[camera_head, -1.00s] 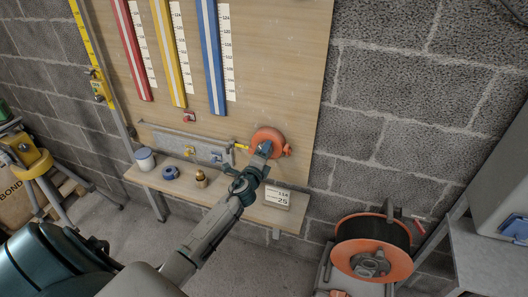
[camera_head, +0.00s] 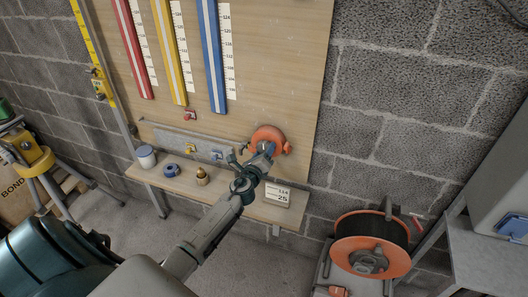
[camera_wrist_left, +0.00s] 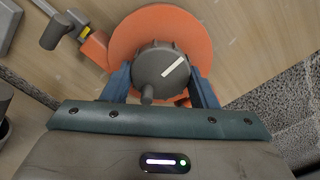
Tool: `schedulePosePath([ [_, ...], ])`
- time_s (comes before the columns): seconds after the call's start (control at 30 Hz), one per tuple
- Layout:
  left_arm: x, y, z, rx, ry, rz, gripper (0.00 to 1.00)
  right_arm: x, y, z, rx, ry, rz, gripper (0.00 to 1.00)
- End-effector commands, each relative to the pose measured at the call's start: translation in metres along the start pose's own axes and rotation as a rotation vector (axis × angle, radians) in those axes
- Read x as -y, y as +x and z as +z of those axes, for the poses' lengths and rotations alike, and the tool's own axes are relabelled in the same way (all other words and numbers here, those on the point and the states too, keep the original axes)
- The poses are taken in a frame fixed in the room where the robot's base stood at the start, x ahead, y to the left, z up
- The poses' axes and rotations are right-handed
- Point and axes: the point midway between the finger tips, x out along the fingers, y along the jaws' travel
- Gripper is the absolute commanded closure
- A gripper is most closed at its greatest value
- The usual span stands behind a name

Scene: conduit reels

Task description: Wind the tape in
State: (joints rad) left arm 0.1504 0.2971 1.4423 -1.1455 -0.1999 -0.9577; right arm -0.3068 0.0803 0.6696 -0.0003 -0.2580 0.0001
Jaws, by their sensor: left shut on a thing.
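The orange tape reel (camera_head: 268,133) is mounted low on the wooden board, and its round face fills the top of the left wrist view (camera_wrist_left: 128,42). A grey knob (camera_wrist_left: 160,68) with a white stripe and a small peg sits at its middle. My left gripper (camera_head: 266,149) is shut on the knob, with one blue finger on each side of it in the left wrist view (camera_wrist_left: 162,82). A short yellow piece (camera_wrist_left: 84,31), perhaps tape, shows at the reel's orange mouth. My gripper hides part of the reel in the head view. My right gripper is not in view.
A narrow wooden shelf (camera_head: 228,202) below holds a white pot (camera_head: 146,157), a blue ring (camera_head: 171,170), a brass piece (camera_head: 202,177) and a number block (camera_head: 278,194). An orange cable reel (camera_head: 370,245) stands on the floor at right.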

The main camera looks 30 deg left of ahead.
Motion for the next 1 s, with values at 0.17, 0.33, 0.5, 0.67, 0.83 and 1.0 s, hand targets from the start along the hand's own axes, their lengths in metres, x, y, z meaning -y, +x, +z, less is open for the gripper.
schedulePosePath([
  [0.17, -0.002, -0.001, -0.003, -0.004, 0.002, 0.003, 0.7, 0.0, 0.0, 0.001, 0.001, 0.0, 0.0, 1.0],
  [0.33, -0.002, -0.001, -0.003, -0.004, 0.002, 0.003, 0.7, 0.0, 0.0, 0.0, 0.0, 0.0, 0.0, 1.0],
  [0.5, -0.002, -0.001, -0.002, -0.003, 0.001, 0.002, 0.25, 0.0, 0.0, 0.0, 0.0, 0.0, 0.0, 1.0],
  [0.67, -0.001, -0.001, -0.001, -0.002, 0.002, 0.002, 0.25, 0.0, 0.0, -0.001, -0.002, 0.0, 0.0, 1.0],
  [0.83, -0.001, -0.004, -0.001, -0.002, 0.002, 0.001, 0.25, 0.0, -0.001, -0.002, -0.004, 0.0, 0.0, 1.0],
  [1.0, -0.001, -0.027, -0.001, -0.002, 0.003, 0.002, 0.25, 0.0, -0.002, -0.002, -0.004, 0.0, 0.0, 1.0],
])
